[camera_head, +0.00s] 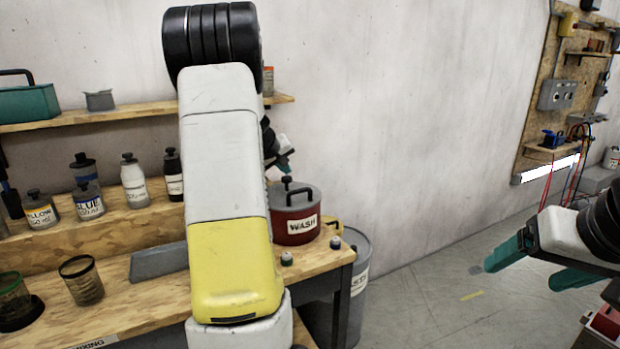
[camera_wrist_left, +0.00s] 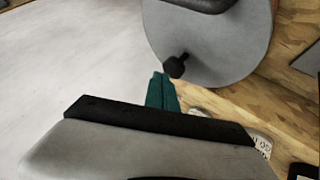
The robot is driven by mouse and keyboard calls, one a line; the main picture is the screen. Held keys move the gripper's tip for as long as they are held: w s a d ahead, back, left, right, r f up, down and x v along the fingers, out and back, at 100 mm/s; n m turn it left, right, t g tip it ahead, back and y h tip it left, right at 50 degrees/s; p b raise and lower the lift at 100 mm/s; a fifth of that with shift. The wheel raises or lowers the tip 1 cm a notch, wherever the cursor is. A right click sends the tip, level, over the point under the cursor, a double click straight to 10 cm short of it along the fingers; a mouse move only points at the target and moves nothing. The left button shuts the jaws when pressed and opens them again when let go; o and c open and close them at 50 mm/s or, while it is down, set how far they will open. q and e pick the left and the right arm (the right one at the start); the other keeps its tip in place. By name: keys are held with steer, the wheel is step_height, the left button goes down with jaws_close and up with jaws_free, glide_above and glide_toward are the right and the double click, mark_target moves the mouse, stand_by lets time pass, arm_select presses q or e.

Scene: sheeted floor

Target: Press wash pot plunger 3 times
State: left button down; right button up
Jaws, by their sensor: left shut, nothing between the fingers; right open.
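The wash pot (camera_head: 296,226) is a dark red pot with a grey lid and a white WASH label, standing at the right end of the bench. Its black plunger knob (camera_head: 287,181) sticks up from the lid, beside a black loop handle. In the left wrist view the grey lid (camera_wrist_left: 225,55) fills the upper right, with the plunger knob (camera_wrist_left: 176,66) near its edge. My left gripper (camera_head: 286,164) is shut and empty just above the plunger, with a small apparent gap; its teal fingertips (camera_wrist_left: 160,88) appear close to the knob. My right gripper (camera_head: 521,273) is open and empty at the right.
Several labelled bottles (camera_head: 134,182) stand on the raised shelf at left. A mesh cup (camera_head: 82,282) stands on the bench (camera_head: 150,316). A grey bin (camera_head: 357,280) stands beside the bench. Floor at right is mostly clear.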

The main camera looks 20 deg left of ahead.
mark_target(286, 178)
arm_select(q)
steer(key=shift+f, duration=1.3)
stand_by(0.7)
steer(key=shift+r, duration=1.7)
steer(key=shift+r, duration=2.5)
steer(key=shift+d, duration=0.1)
